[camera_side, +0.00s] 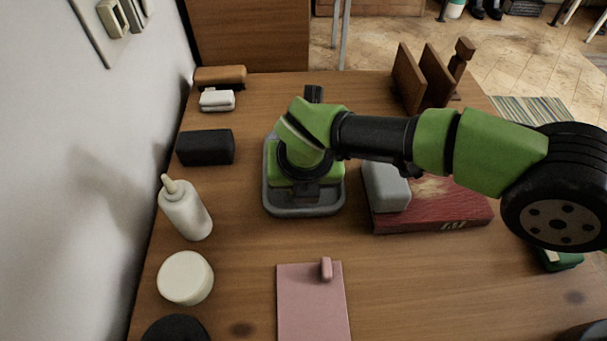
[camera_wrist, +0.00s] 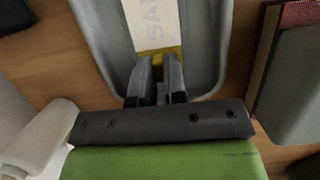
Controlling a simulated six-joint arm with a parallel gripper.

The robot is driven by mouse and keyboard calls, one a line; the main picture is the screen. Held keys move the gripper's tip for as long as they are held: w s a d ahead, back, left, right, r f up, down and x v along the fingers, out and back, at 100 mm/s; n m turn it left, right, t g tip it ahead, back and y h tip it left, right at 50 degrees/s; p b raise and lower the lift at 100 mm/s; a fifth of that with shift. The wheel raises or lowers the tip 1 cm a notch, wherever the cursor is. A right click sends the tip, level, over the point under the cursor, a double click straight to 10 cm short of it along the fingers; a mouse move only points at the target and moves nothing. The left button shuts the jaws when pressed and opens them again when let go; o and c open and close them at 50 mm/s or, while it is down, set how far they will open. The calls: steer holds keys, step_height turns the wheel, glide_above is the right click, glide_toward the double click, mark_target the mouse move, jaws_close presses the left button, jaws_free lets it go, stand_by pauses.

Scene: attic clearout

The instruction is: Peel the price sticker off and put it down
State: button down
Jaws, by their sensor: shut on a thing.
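A white price sticker (camera_wrist: 152,24) with grey lettering and a yellow end strip (camera_wrist: 168,54) shows inside a grey tray (camera_wrist: 207,40) in the wrist view. The tray's rim (camera_side: 303,212) also shows in the side view, under my arm. My gripper (camera_wrist: 158,68) points into the tray, its two dark fingers close together at the sticker's yellow end. It is shut on the sticker by that end. The fingers hide part of the strip, and I cannot tell how much of the sticker still adheres. In the side view my gripper (camera_side: 306,192) hides the sticker.
A grey block (camera_side: 386,187) lies on a red book (camera_side: 445,206) right of the tray. A pink board (camera_side: 312,305) lies in front. A white bottle (camera_side: 186,210), white round container (camera_side: 186,278) and black box (camera_side: 205,147) stand left. A wooden rack (camera_side: 425,80) stands behind.

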steer(key=shift+f, duration=0.15)
steer(key=c, duration=1.1)
jaws_free()
steer(key=v, duration=1)
